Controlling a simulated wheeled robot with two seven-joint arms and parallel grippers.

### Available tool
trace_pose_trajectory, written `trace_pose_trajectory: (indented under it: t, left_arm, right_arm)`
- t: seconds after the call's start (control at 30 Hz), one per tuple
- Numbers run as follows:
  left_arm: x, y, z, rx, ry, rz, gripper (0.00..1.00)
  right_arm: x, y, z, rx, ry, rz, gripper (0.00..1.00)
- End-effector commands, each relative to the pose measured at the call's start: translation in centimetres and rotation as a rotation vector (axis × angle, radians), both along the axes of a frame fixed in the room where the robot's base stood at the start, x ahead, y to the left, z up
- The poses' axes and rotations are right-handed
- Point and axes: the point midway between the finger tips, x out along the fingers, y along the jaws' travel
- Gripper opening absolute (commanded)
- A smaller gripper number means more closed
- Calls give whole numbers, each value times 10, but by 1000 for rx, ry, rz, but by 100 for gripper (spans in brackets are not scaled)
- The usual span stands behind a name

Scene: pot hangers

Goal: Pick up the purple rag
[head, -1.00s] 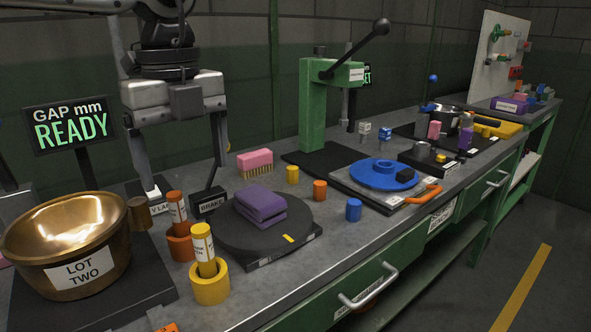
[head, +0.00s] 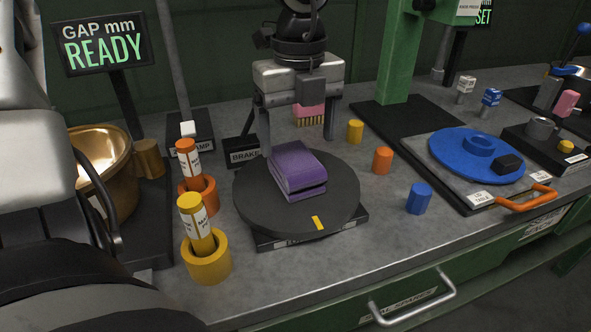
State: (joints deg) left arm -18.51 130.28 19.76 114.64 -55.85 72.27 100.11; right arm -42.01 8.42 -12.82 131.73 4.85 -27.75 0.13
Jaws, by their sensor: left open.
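The purple rag (head: 298,172) lies folded in a thick pad on the round dark turntable (head: 255,205), near its middle. My left gripper (head: 298,146) points down at the far side of the rag, with its two fingers spread wide and nothing between them. The left finger comes down close to the rag's far left corner; the right finger is beyond its far right side. I cannot tell whether either finger touches the rag. My right gripper is not seen.
A pink brush (head: 310,112) shows behind the gripper. Orange (head: 197,196) and yellow (head: 206,262) cups with labelled tubes stand left of the turntable, near a brass bowl (head: 108,165). Orange (head: 382,160), yellow (head: 355,131) and blue (head: 419,198) cylinders stand to the right.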

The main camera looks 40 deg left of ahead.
Motion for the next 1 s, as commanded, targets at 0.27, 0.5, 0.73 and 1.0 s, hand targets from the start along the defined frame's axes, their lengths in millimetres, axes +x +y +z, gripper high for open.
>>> trace_pose_trajectory:
  t: [0.27, 0.5, 0.73, 1.0]
  left_arm:
    - [-4, 2, -27, -3, 5, 0, 84]
    - [-5, 4, -55, -1, 1, 0, 84]
    - [-5, 4, -56, 0, -1, 0, 84]
    - [-5, 4, -56, 0, -1, 0, 35]
  right_arm:
    - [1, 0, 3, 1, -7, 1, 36]
    - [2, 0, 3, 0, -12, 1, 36]
    - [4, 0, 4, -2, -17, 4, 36]
    - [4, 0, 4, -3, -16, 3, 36]
